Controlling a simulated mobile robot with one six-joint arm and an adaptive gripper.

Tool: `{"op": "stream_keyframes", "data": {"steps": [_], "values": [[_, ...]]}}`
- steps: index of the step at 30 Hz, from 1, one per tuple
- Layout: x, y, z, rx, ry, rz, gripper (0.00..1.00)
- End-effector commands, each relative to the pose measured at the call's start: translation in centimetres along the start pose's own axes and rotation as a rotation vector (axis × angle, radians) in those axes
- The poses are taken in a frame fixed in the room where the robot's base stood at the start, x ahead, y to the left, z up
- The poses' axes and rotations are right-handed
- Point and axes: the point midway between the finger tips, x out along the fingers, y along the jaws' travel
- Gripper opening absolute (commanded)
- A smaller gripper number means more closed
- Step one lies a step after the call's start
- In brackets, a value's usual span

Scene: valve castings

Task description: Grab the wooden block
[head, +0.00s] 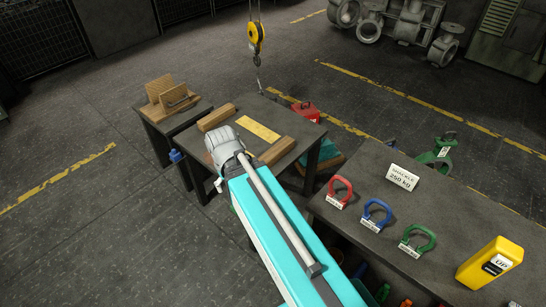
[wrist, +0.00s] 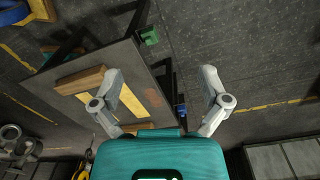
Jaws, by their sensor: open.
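Two wooden blocks lie on the dark square table (head: 240,180). One wooden block (head: 216,117) is at its far left edge, and the other wooden block (head: 277,151) is at its right side, partly behind my arm. In the wrist view one block (wrist: 80,80) lies left of my fingers, and the other block (wrist: 150,126) is partly hidden by my teal gripper body. My gripper (wrist: 160,74) is open, with its fingers spread wide above the table and nothing between them. In the head view its fingers are hard to make out.
A yellow crane hook (head: 256,38) hangs behind. At right, a bench (head: 345,220) carries red, blue and green shackles, a sign and a yellow box (head: 490,262).

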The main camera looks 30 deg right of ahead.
Motion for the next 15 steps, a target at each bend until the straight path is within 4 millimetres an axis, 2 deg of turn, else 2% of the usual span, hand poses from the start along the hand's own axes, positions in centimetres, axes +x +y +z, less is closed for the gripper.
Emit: {"op": "stream_keyframes", "data": {"steps": [3,15], "values": [[1.9,2.0,-0.9,-0.056,0.006,0.043,1.00],[8.7,5.8,-5.6,-0.448,-0.009,0.308,1.00]]}}
